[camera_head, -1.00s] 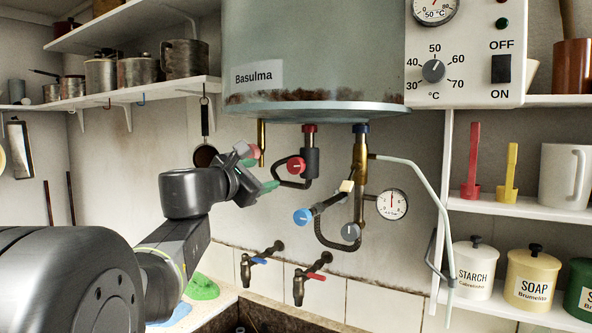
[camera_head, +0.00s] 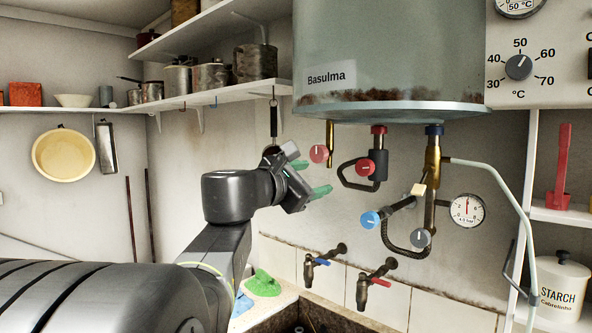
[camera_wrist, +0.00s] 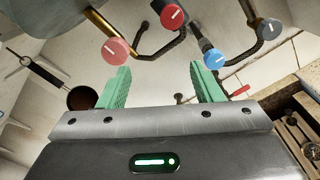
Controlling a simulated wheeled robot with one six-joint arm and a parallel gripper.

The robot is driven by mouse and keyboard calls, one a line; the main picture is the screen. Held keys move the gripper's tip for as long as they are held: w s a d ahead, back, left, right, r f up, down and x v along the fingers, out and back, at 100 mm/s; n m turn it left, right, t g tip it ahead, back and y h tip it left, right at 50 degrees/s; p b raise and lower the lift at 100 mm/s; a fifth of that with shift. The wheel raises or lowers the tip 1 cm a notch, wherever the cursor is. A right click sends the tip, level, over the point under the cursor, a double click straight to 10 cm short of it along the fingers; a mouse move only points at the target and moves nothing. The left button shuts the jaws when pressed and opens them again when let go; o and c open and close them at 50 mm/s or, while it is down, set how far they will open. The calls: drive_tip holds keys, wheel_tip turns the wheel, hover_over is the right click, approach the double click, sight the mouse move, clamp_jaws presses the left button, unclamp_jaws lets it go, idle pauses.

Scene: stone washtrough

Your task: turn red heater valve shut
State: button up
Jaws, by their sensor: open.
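A red round knob (camera_head: 365,168) with a white mark sits on a black fitting under the heater (camera_head: 390,60), below a red collar. It also shows in the wrist view (camera_wrist: 172,16), top centre. A paler red knob (camera_head: 318,154) is on the brass pipe to its left; the wrist view shows it too (camera_wrist: 115,50), beyond the left finger. My gripper (camera_head: 312,177) has green fingers, apart and empty, left of the red knob and close to the paler one in the picture. Both fingers show in the wrist view (camera_wrist: 160,85), touching nothing visible.
A blue knob (camera_head: 370,220), a grey knob (camera_head: 420,238) and a pressure gauge (camera_head: 467,210) are right of the red knob. Blue and red taps (camera_head: 373,282) stick out of the wall below. A shelf with pots (camera_head: 215,92) runs at upper left.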

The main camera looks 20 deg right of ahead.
idle(0.5)
drive_tip(key=b+v, duration=0.1)
drive_tip(key=v, duration=1.2)
drive_tip(key=shift+s+a, duration=0.25)
drive_tip(key=shift+a, duration=0.05)
